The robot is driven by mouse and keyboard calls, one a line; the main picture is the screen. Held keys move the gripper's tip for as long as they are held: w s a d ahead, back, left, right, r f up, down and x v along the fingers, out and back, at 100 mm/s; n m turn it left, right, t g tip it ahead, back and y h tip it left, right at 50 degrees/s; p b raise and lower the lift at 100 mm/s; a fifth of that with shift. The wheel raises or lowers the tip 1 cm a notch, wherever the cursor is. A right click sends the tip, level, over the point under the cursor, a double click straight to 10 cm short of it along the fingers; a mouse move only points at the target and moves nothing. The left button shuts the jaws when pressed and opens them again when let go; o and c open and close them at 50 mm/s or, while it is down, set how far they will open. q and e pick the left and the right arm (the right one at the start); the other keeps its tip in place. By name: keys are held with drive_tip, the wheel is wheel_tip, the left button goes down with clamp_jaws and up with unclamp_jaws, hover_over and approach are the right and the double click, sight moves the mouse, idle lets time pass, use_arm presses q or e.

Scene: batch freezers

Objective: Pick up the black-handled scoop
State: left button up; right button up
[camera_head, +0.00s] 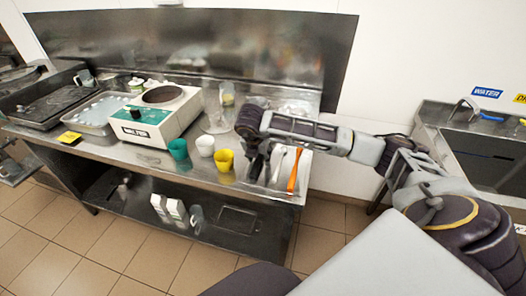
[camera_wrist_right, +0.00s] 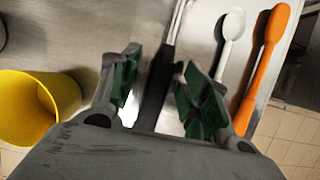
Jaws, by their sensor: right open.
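The black-handled scoop (camera_wrist_right: 158,85) lies on the steel counter. In the right wrist view its black handle runs between the two green-padded fingers of my right gripper (camera_wrist_right: 160,78), with a gap visible on both sides. The handle's near end is hidden behind the gripper body, and a thin metal part continues at the top. In the head view my right gripper (camera_head: 258,168) points down over the counter's right part, open, and largely covers the scoop. My left gripper is not in view.
A white spoon (camera_wrist_right: 232,35) and an orange spatula (camera_wrist_right: 264,70) lie right of the scoop. A yellow cup (camera_head: 224,160) stands close on the left, beside white (camera_head: 205,145) and teal (camera_head: 178,149) cups. The counter's front edge (camera_head: 270,192) is near.

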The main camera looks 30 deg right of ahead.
drive_tip(key=shift+f, duration=0.2)
idle(0.3)
clamp_jaws()
drive_tip(key=shift+r, duration=0.1)
wheel_tip(320, 180, up, 10)
drive_tip(key=shift+b, duration=0.3)
idle(0.6)
idle(0.4)
